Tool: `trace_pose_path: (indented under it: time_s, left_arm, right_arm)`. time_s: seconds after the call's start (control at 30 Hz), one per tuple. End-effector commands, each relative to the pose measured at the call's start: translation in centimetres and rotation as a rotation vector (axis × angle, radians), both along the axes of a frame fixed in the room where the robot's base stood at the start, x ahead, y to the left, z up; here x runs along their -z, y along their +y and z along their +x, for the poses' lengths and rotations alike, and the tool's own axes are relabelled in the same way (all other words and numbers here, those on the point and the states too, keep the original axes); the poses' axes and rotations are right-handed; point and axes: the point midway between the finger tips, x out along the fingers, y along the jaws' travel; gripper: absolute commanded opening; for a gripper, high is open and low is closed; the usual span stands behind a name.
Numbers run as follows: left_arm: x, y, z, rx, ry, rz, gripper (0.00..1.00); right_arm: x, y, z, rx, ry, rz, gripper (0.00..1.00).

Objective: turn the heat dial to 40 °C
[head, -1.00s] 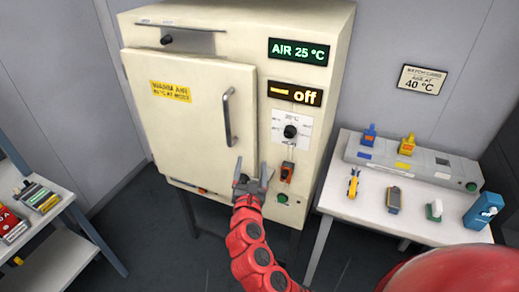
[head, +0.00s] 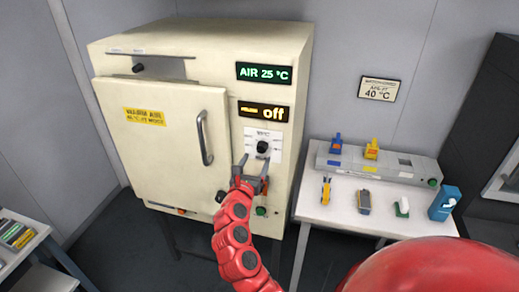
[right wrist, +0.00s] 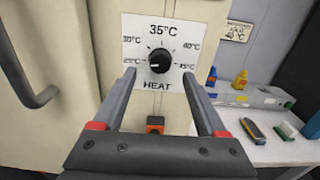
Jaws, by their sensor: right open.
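The heat dial (head: 263,147) is a round black knob on a white scale plate at the right of the cream oven's front. In the right wrist view, the dial (right wrist: 159,60) sits straight ahead; its plate reads HEAT, with 35 °C at the top and 40 °C at upper right. I cannot surely read its pointer. My right gripper (head: 250,170) is open and empty, just below the dial in the head view. Its fingers (right wrist: 163,80) flank the dial's lower part in the wrist view; contact cannot be told. My left gripper is not in view.
The oven's displays read AIR 25 °C (head: 264,73) and off (head: 264,112). An orange switch (right wrist: 155,124) lies below the dial. The oven door handle (head: 205,138) juts out to the left. A white table (head: 330,212) with small items stands at right. A wall sign (head: 379,89) shows 40 °C.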

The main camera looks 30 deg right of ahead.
Motion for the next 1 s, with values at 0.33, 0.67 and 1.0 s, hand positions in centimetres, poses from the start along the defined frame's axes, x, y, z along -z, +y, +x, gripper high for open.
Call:
trace_pose_path:
  time_s: [0.33,0.67,1.0]
  left_arm:
    - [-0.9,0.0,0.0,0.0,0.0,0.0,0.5]
    - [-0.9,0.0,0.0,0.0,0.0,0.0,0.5]
    - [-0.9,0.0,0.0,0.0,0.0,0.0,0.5]
  right_arm:
    - [0.0,-3.6,3.1,-0.001,0.0,0.001,0.74]
    - [0.1,-3.9,3.3,-0.001,0.001,0.0,0.74]
    - [0.1,-3.8,3.3,-0.001,0.001,0.001,0.15]
